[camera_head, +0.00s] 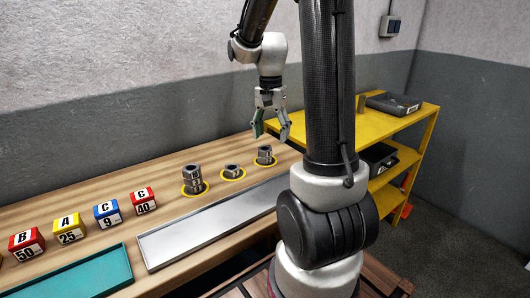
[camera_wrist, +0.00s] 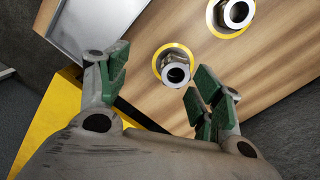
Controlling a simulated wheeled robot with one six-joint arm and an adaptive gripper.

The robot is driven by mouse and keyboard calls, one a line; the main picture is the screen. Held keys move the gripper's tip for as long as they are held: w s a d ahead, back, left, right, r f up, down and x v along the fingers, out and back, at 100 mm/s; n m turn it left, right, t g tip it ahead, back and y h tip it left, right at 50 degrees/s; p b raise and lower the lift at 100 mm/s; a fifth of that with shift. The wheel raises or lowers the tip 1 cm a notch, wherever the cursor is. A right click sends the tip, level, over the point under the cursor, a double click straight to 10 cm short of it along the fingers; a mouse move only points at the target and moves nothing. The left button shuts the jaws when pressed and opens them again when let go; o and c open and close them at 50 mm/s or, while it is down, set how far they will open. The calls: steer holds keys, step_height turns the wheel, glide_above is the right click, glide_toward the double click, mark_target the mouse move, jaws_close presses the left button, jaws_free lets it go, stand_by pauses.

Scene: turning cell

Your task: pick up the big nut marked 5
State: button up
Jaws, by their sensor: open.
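Three groups of grey metal nuts stand on yellow rings on the wooden bench: a left stack (camera_head: 192,180), a middle low nut (camera_head: 232,171) and a right stack (camera_head: 264,155). I cannot read a 5 on any of them. My gripper (camera_head: 271,130) is open and empty, pointing down above the bench near the right stack, apart from it. In the wrist view, a ringed nut (camera_wrist: 176,74) shows just beyond the open fingers (camera_wrist: 158,88), and another ringed nut (camera_wrist: 237,13) lies farther up at the right.
A long silver tray (camera_head: 200,231) lies in front of the nuts. A teal tray (camera_head: 90,277) and several lettered blocks (camera_head: 107,214) are at the left. A yellow shelf (camera_head: 368,128) with dark bins (camera_head: 394,104) stands at the right. Bare wood surrounds the rings.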

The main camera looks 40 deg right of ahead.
mark_target(265, 148)
steer(key=w+m, duration=0.1)
steer(key=r+m, duration=0.1)
steer(key=w+m, duration=0.1)
steer(key=shift+w+d+r+m+t, duration=0.15)
steer(key=shift+w+d+m+t, duration=0.15)
steer(key=shift+w+m, duration=0.1)
steer(key=shift+m, duration=1)
steer(key=shift+f, duration=0.3)
steer(key=f, duration=0.7)
steer(key=shift+w+a+f, duration=0.1)
steer(key=shift+w+a, duration=0.15)
steer(key=shift+a, duration=0.05)
steer(key=c, duration=1.2)
steer(key=shift+c, duration=0.2)
